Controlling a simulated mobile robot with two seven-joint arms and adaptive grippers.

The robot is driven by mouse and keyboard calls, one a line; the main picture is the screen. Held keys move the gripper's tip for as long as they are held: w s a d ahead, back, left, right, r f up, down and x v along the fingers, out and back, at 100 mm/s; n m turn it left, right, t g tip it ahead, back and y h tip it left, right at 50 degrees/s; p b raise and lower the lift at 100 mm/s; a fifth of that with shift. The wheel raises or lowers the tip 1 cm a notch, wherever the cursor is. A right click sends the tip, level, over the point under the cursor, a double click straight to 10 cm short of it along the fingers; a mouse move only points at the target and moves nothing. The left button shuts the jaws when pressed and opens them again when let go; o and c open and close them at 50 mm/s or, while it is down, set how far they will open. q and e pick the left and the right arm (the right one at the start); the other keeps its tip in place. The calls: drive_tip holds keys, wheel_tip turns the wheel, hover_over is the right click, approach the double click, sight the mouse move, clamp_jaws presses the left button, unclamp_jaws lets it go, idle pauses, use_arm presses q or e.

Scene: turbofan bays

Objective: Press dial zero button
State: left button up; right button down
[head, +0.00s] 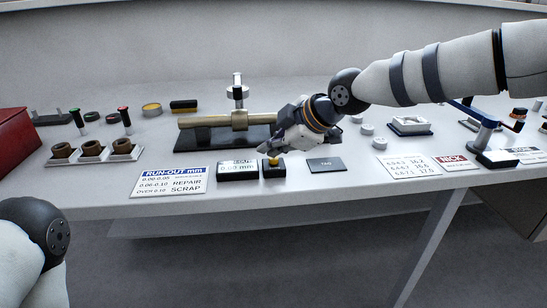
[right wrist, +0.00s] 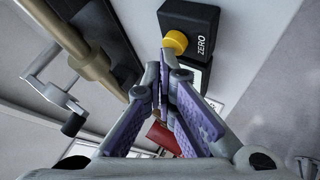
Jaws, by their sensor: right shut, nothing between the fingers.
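The zero button is a yellow cap (head: 273,161) on a small black box (head: 274,172) at the front of the bench. In the right wrist view the yellow cap (right wrist: 175,41) stands out from the black box (right wrist: 190,22) marked ZERO. A dial readout (head: 238,169) sits just left of it; its digits are too small to read surely. My right gripper (head: 277,151) is shut and empty, pointing down just above the cap. In the right wrist view its fingertips (right wrist: 165,62) are close beside the cap; I cannot tell whether they touch. My left gripper is out of view.
A brass shaft fixture (head: 225,120) stands behind the button. A dark tag plate (head: 326,165) lies to its right, a run-out sign (head: 168,181) to its left. Several brown-topped sockets (head: 92,149) and a red box (head: 16,138) are at the left.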

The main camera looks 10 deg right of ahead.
sight(272, 160)
drive_tip(key=shift+r, duration=0.6)
drive_tip(key=shift+r+p, duration=0.35)
drive_tip(key=shift+r, duration=2.2)
drive_tip(key=shift+f, duration=0.1)
